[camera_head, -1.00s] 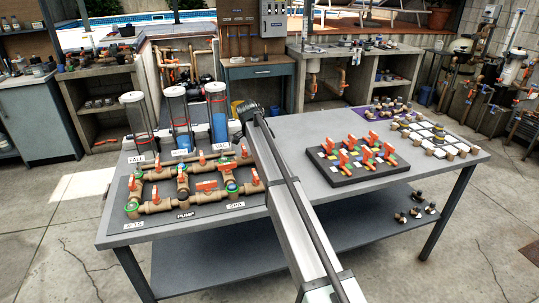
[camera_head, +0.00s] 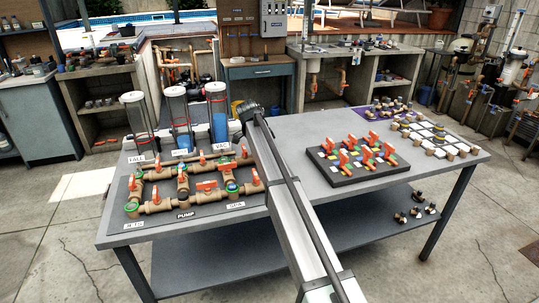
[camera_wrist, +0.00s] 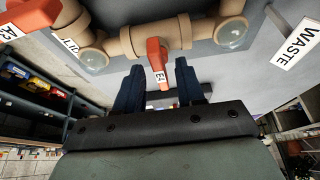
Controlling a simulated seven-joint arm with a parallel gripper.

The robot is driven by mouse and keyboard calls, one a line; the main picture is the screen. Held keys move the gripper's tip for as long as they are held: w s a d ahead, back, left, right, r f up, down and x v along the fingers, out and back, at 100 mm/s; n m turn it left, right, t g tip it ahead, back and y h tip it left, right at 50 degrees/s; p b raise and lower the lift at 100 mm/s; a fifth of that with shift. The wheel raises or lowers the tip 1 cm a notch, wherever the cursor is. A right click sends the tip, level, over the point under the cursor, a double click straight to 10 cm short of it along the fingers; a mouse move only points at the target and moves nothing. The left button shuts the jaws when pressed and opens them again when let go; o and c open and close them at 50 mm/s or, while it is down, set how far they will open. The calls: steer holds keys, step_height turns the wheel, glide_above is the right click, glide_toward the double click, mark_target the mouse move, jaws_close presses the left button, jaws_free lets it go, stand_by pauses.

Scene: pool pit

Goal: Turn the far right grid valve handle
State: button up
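The pipe grid (camera_head: 160,206) of brown pipes with orange valve handles lies on a dark board at the table's left. Its far right handle (camera_head: 244,151) shows just left of my arm. My gripper (camera_wrist: 160,80) is open, with one dark finger on each side of the E4 handle's end and gaps showing. I cannot tell how deep the handle sits between them. In the head view the fingertips are not discernible behind my arm's end.
A WASTE label (camera_wrist: 298,45) lies right of the E4 handle, and another orange handle, A3 (camera_wrist: 30,15), is at the upper left. Clear columns (camera_head: 217,115) stand behind the grid. A board of small orange handles (camera_head: 352,160) lies right of my arm.

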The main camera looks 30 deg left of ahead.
steer(key=v, duration=1.3)
steer(key=shift+s+r, duration=0.2)
steer(key=shift+r, duration=0.1)
steer(key=shift+a, duration=0.15)
